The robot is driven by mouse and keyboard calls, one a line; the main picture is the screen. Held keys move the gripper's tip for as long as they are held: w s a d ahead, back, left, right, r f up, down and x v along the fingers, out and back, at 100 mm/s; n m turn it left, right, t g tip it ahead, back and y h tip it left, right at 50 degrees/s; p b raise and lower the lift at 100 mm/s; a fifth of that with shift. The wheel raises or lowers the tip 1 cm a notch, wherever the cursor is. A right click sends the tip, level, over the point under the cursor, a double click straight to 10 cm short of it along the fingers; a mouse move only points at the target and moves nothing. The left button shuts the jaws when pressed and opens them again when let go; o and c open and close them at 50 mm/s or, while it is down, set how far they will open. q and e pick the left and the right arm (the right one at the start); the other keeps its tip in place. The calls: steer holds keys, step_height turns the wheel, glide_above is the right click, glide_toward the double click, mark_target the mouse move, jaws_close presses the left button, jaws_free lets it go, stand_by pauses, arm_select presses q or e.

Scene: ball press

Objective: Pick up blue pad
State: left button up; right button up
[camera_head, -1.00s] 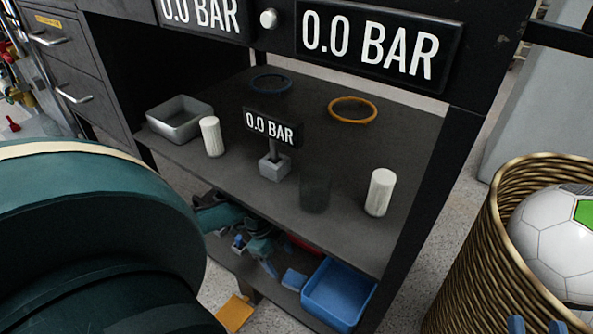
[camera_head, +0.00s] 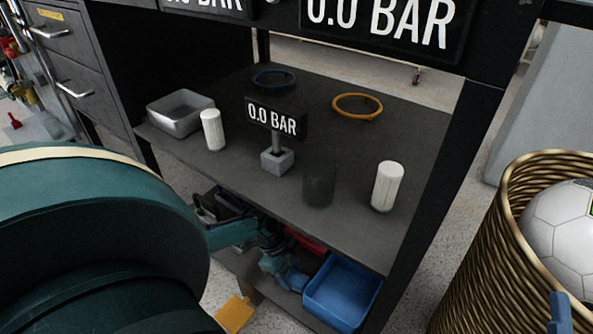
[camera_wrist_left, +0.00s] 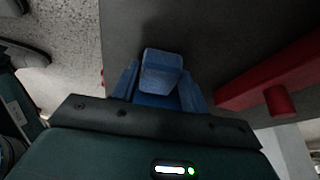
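The blue pad (camera_wrist_left: 162,72) lies in the wrist view between the two blue fingers of my left gripper (camera_wrist_left: 160,84). The fingers stand spread, one on each side of it; contact is hard to make out. In the head view my left gripper (camera_head: 291,281) reaches onto the lower shelf and covers most or all of the pad. Of my right gripper, a blue finger (camera_head: 560,313) shows at the lower right edge; its opening cannot be judged.
A blue bin (camera_head: 342,292) stands right of my left gripper on the lower shelf (camera_head: 242,263). A red part (camera_wrist_left: 275,82) lies close by in the wrist view. The upper shelf (camera_head: 345,232) is just above. A wicker basket (camera_head: 490,265) with a ball (camera_head: 565,235) stands at right.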

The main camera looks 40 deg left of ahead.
arm_select(q)
steer(key=c, duration=0.5)
steer(key=shift+r, duration=0.1)
